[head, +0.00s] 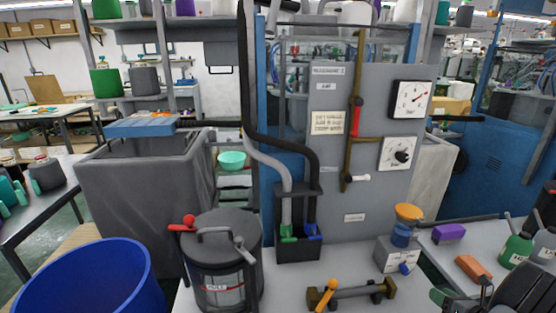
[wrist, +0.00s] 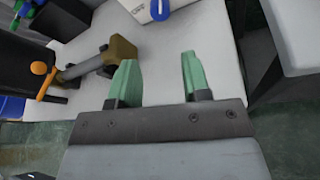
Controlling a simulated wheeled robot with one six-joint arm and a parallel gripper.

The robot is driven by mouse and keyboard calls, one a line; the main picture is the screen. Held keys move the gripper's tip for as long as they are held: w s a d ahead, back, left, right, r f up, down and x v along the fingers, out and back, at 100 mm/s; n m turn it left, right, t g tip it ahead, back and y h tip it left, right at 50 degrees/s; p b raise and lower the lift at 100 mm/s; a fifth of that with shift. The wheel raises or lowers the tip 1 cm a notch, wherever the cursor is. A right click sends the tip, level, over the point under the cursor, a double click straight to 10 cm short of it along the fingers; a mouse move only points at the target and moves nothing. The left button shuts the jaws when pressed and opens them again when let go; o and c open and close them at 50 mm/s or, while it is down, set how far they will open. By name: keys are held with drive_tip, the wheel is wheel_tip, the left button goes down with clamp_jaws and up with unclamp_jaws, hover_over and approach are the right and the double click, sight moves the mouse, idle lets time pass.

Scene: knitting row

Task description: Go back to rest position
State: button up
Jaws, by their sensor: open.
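My gripper (wrist: 156,80) shows in the wrist view with two green fingers spread apart and nothing between them. It is above the light grey tabletop (wrist: 185,55). A pipe piece with an orange handle (head: 347,291) lies on the table. It also shows at the left of the wrist view (wrist: 80,68), apart from the fingers.
A lidded grey pot (head: 224,262) with a red-knobbed lever stands front centre. A grey panel (head: 372,110) with two gauges rises behind the table. A valve box (head: 399,252), a purple block (head: 448,233), an orange block (head: 473,268) and a green bottle (head: 515,249) stand to the right.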

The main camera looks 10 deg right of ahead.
drive_tip(key=a+f+n+g, duration=0.1)
drive_tip(key=s+a+f+n+y, duration=0.1)
drive_tip(key=n, duration=0.1)
drive_tip(key=shift+s+a+f+g+y, duration=0.2)
drive_tip(key=shift+a+f+g+y, duration=0.1)
drive_tip(key=shift+a+g, duration=0.1)
drive_tip(key=s+a+r+m+g+h+p, duration=0.1)
drive_tip(key=a+r+m+g+p, duration=0.3)
drive_tip(key=a+r+m, duration=1.1)
drive_tip(key=s+a+r+m+g+h+p, duration=0.1)
drive_tip(key=a+r+m+g+p, duration=0.3)
drive_tip(key=a+r+m, duration=1.1)
drive_tip(key=a+m+p, duration=0.3)
drive_tip(key=a+m, duration=0.3)
drive_tip(key=a, duration=0.2)
drive_tip(key=shift+s+r+g+h, duration=0.2)
drive_tip(key=shift+s+g+h, duration=0.05)
drive_tip(key=shift+g+h, duration=0.15)
